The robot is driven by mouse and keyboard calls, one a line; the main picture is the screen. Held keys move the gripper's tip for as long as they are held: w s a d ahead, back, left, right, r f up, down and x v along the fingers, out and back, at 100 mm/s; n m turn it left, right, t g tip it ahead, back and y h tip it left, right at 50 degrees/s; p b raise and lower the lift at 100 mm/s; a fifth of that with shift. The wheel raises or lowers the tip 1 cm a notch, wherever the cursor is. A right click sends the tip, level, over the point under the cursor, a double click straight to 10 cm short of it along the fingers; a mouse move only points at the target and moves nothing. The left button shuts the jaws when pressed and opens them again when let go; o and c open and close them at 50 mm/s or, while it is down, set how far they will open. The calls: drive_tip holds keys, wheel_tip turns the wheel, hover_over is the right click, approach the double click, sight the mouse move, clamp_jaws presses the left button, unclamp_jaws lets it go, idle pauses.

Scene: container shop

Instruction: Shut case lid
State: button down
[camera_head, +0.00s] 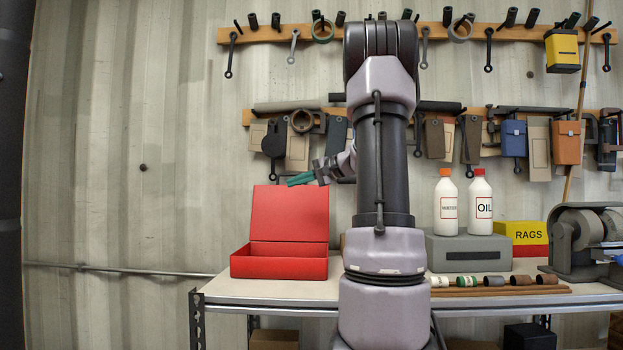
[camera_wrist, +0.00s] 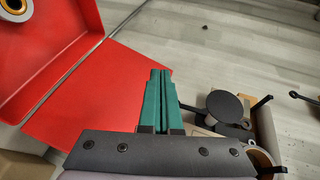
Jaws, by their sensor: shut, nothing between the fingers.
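The red case (camera_head: 280,266) stands on the left part of the bench. Its lid (camera_head: 290,213) is up, standing nearly upright at the back of the case. My gripper (camera_head: 300,179) is shut and empty, with green fingers, at the upper right edge of the lid in the head view. In the wrist view my gripper (camera_wrist: 160,85) has its fingers together, in front of the red lid (camera_wrist: 100,95). The open case (camera_wrist: 50,40) lies at the upper left there, with a ring-shaped thing (camera_wrist: 14,8) inside. I cannot tell whether the fingers touch the lid.
A grey box (camera_head: 470,252) bearing two white bottles (camera_head: 446,205) stands right of my arm. A yellow and red rags box (camera_head: 523,238) and a bench grinder (camera_head: 585,240) are farther right. Tools hang on wall racks (camera_head: 285,36) behind. The bench top (camera_head: 245,292) is clear before the case.

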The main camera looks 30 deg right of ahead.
drive_tip(key=w+d+r+m+t+h, duration=0.1)
drive_tip(key=d+t, duration=0.1)
drive_tip(key=d, duration=0.6)
drive_tip(key=w+d+r+m+t, duration=0.1)
drive_tip(key=w+d+m+t, duration=0.15)
drive_tip(key=d, duration=0.55)
drive_tip(key=x, duration=0.8)
drive_tip(key=shift+w+n, duration=0.4)
drive_tip(key=shift+n, duration=0.05)
drive_tip(key=shift+a, duration=0.15)
